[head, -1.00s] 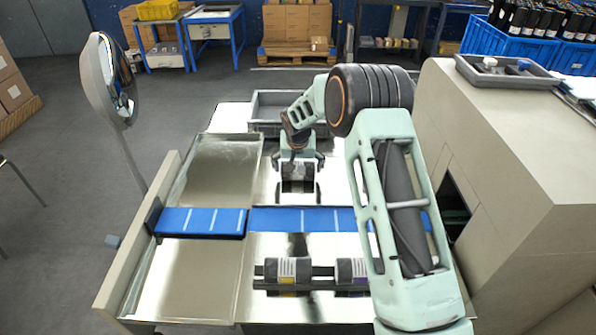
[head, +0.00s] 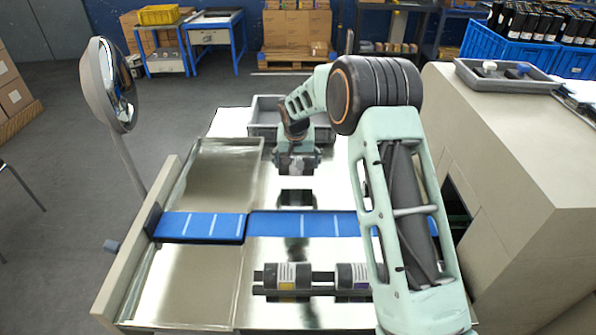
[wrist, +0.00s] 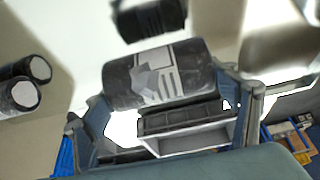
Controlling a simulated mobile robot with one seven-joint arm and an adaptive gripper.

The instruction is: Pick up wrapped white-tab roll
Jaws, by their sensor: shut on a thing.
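My gripper (head: 297,163) is shut on a black wrapped roll (wrist: 160,76) with a white and grey label. In the wrist view the roll lies crosswise between the two fingers. In the head view the held roll (head: 296,166) hangs above the shiny tabletop, behind the blue belt, and is partly hidden by the gripper. A dark shape below it, apart from it, looks like its reflection. Two other dark rolls with light labels, a left one (head: 287,276) and a right one (head: 353,276), rest on a dark rail in front of the belt.
A blue belt (head: 200,226) crosses the table. A grey tray (head: 262,131) stands behind my gripper. A beige machine housing (head: 500,170) stands at right, with a small tray (head: 505,84) on top. A round mirror (head: 112,85) stands at left. The left metal plate is clear.

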